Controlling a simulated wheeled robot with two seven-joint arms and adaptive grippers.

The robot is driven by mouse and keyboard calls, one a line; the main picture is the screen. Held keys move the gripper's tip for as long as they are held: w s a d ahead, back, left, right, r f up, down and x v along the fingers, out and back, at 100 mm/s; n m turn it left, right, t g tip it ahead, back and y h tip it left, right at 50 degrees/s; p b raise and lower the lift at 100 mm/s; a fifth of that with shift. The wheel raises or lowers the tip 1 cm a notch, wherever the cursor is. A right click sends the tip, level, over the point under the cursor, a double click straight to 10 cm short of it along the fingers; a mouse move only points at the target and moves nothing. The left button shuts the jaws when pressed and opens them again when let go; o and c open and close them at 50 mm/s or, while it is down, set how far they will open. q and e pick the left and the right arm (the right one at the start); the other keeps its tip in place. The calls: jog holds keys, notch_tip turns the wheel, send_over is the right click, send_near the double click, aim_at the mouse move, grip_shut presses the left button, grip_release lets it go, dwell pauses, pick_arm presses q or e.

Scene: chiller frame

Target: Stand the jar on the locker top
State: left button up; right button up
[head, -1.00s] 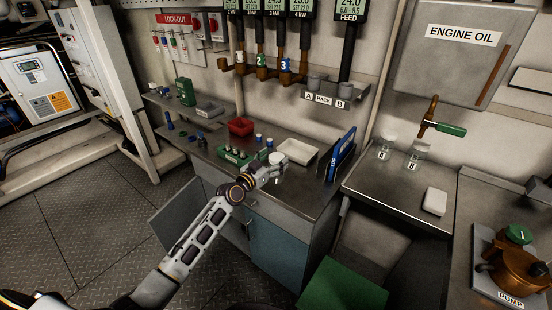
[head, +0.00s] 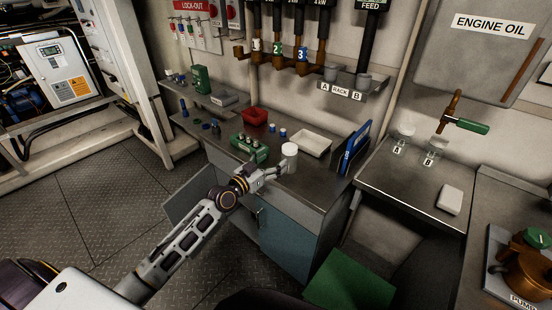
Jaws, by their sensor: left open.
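A white jar (head: 289,154) is upright at the front part of the grey locker top (head: 311,187), above the teal doors. Its base is close to my fingers, and it appears to rest on the top. My left gripper (head: 283,172) is open at the near side of the jar's lower part. Whether the fingers still touch the jar cannot be told. My right gripper is not in view.
Blue binders (head: 356,148) stand to the right. A cabinet door (head: 196,198) hangs open at the left.

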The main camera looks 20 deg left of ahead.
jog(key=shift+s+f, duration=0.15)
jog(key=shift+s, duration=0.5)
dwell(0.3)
